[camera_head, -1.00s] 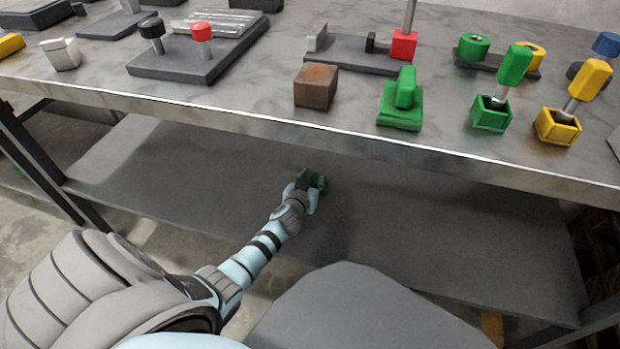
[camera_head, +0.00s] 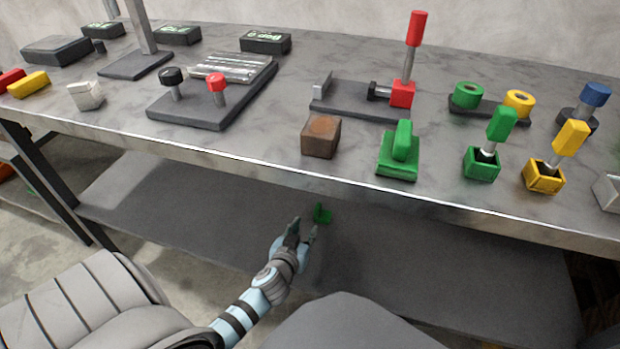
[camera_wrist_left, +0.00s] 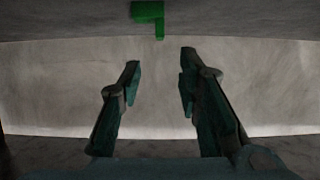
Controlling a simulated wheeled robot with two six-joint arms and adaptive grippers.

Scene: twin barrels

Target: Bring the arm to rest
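My left gripper (camera_head: 302,232) is in front of the lower shelf, below the tabletop's front edge, with its arm coming in from the lower left. It is open and empty; in the left wrist view its two fingers (camera_wrist_left: 160,80) stand well apart with nothing between them. A small green piece (camera_head: 322,213) rests on the lower shelf just beyond the fingertips, apart from them. The piece also shows at the top of the left wrist view (camera_wrist_left: 148,13). My right gripper is not in view.
The tabletop (camera_head: 255,140) above my left gripper holds a brown block (camera_head: 321,137), a green block with a handle (camera_head: 399,150), a green socket (camera_head: 481,164) and a yellow socket (camera_head: 543,176). The lower shelf (camera_head: 430,255) is mostly bare.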

